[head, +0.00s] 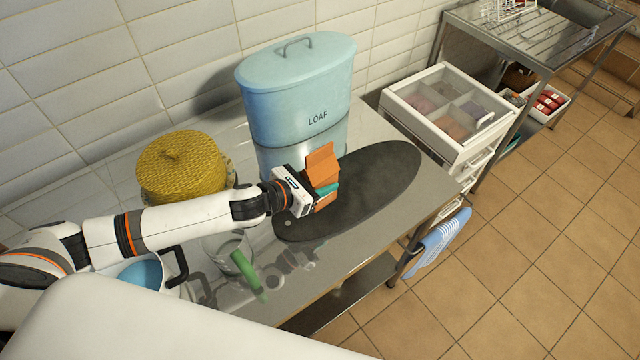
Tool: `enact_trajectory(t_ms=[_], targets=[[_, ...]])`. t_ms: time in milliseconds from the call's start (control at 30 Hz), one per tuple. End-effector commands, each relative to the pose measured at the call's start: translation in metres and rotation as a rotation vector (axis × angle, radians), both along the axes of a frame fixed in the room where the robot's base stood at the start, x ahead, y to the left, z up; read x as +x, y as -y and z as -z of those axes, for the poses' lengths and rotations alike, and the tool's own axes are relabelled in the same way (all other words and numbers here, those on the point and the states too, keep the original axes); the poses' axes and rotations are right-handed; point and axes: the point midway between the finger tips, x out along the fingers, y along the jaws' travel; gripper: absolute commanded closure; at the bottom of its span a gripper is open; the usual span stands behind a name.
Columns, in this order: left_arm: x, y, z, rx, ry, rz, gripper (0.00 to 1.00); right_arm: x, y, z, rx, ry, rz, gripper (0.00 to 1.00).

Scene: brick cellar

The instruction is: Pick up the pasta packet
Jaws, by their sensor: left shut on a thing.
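The pasta packet appears to be the orange packet with a teal band (322,165) in the head view, above the dark oval board on the steel table. My left gripper (311,191) reaches in from the left and is shut on this packet. The gripper body hides the packet's lower left part. I cannot tell whether the packet touches the board. My right gripper is not in view.
A blue LOAF bin (297,95) stands behind the packet. A yellow woven lidded basket (180,165), a glass jar (226,246), a green object (246,272) and a blue-filled pot (142,273) are near my left arm. The dark oval board (375,185) is clear on its right.

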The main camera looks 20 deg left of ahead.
Motion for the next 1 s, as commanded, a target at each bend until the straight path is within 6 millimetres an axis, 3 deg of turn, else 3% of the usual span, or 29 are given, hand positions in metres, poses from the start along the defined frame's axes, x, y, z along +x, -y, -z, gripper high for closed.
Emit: enact_trajectory(t_ms=[533, 1000], targets=[[0.001, 0.0, -0.048, 0.0, 0.003, 0.002, 0.81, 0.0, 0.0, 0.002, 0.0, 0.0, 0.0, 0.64], [0.0, 0.0, -0.07, 0.0, 0.002, 0.002, 0.81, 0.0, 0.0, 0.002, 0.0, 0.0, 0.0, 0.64]])
